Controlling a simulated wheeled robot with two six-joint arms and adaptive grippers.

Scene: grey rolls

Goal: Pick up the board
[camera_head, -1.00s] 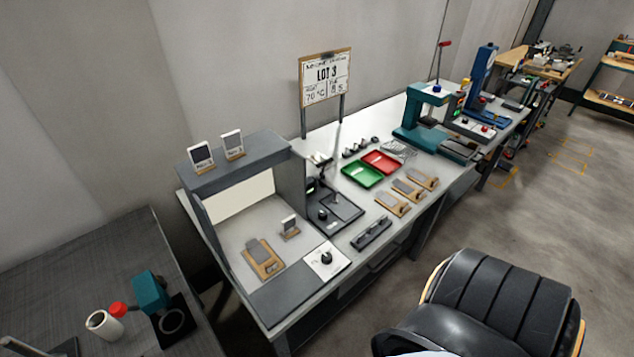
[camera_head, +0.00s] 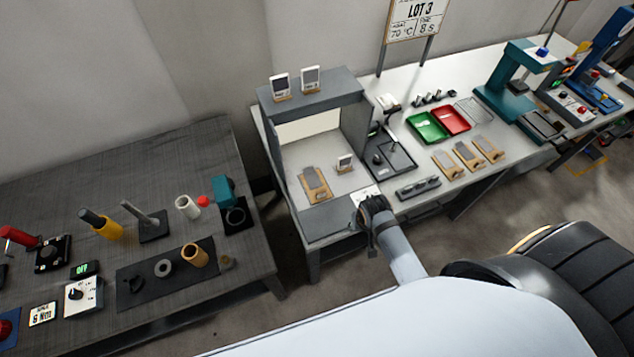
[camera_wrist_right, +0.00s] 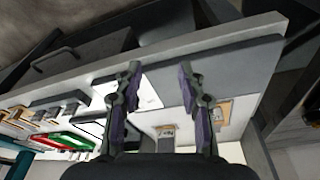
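A wooden board with a grey piece on it (camera_head: 316,187) lies on the floor of the grey open-front booth. It shows in the right wrist view (camera_wrist_right: 223,110) beside the right-hand finger, partly hidden by it. Three similar wooden boards lie in a row on the bench to the right, one of them at the left of that row (camera_head: 446,163). I cannot tell from the pictures which board is meant. My right gripper (camera_wrist_right: 158,75) is open and empty above the booth's front edge; it also shows in the head view (camera_head: 372,208). My left gripper is out of view.
The booth's right wall and roof (camera_head: 312,88) enclose the board's spot. A small card on a stand (camera_head: 344,162) stands right of the board. A dark rack (camera_head: 418,187), green tray (camera_head: 428,127) and red tray (camera_head: 451,120) are further right.

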